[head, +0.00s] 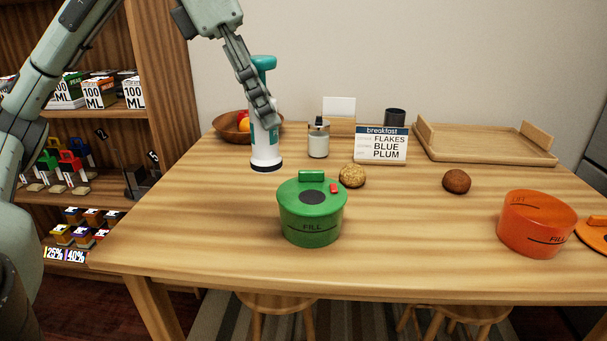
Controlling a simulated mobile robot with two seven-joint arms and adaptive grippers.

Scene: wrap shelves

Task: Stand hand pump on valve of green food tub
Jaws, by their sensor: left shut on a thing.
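The hand pump (265,155) is a white upright cylinder with a teal T-shaped handle and a dark base ring. My left gripper (266,118) is shut on the pump's body from above and in front, hiding part of it. The pump is behind and left of the green food tub (309,230), apart from it; I cannot tell whether its base touches the table. The tub stands upright with its lid on. The lid has a dark round valve (312,197), a green grip at the back and a small red tab. My right gripper is not in view.
On the table (400,262) stand an orange tub (535,225) with its lid (598,232) beside it, a bread roll (352,176), a brown roll (456,181), a jar (318,141), a breakfast sign (380,146), a wooden tray (485,154) and a fruit bowl (232,127). Shelves stand left.

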